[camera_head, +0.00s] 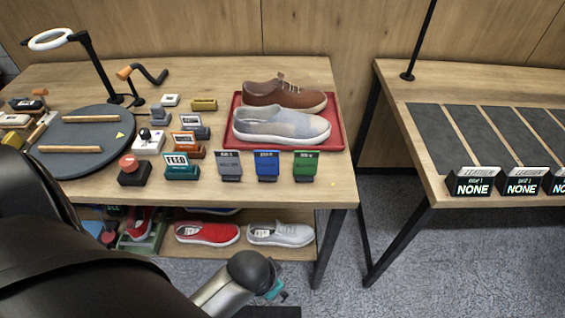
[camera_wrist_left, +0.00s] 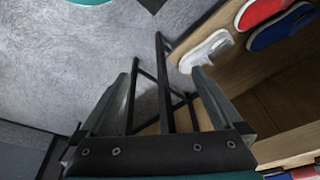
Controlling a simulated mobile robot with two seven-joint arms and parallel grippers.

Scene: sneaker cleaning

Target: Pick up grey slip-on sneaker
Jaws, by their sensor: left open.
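A grey slip-on sneaker (camera_head: 282,126) with a white sole lies on the red tray (camera_head: 339,138) on the table, in front of a brown shoe (camera_head: 283,93). Another light grey slip-on (camera_head: 281,234) sits on the lower shelf, right of a red slip-on (camera_head: 207,233). In the left wrist view a pale grey shoe (camera_wrist_left: 205,50) shows on the shelf edge, just beyond the right finger. My left gripper (camera_wrist_left: 165,68) is open, with nothing between its fingers. In the head view its arm reaches low in front of the table; the fingers are not clear there. My right gripper is out of view.
The tabletop (camera_head: 330,185) carries a dark round mat (camera_head: 84,130), a ring lamp (camera_head: 50,39) and several small labelled blocks. Black table legs (camera_head: 325,245) stand close to my left arm. A second table (camera_head: 395,90) with dark mats is right, across a carpeted gap.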

